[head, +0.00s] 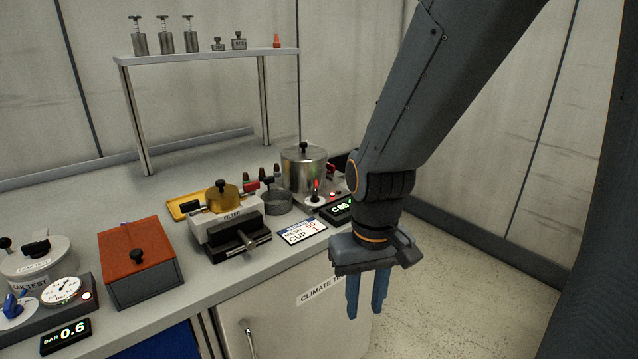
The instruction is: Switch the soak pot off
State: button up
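The soak pot (303,176) appears to be the shiny metal pot with a black lid knob at the back right of the bench. A small lever with a red tip (316,191) stands on the base in front of it, with a small red light (332,194) to its right. A black display (342,210) in front reads about C 85. My gripper (366,304) hangs in front of the bench's right end, nearer the camera than the pot. Its two blue fingers point down, apart and empty. My arm hides part of the area right of the pot.
An orange-lidded box (140,262) and a leak tester (35,257) are further left. A shelf (210,54) stands behind. Floor at right is clear.

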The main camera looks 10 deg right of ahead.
aim_at(314, 198)
jog(key=z, duration=0.05)
jog(key=k, duration=0.4)
jog(key=z, duration=1.45)
jog(key=i, duration=0.7)
jog(key=u, duration=0.85)
jog(key=i, duration=0.75)
jog(key=u, duration=0.9)
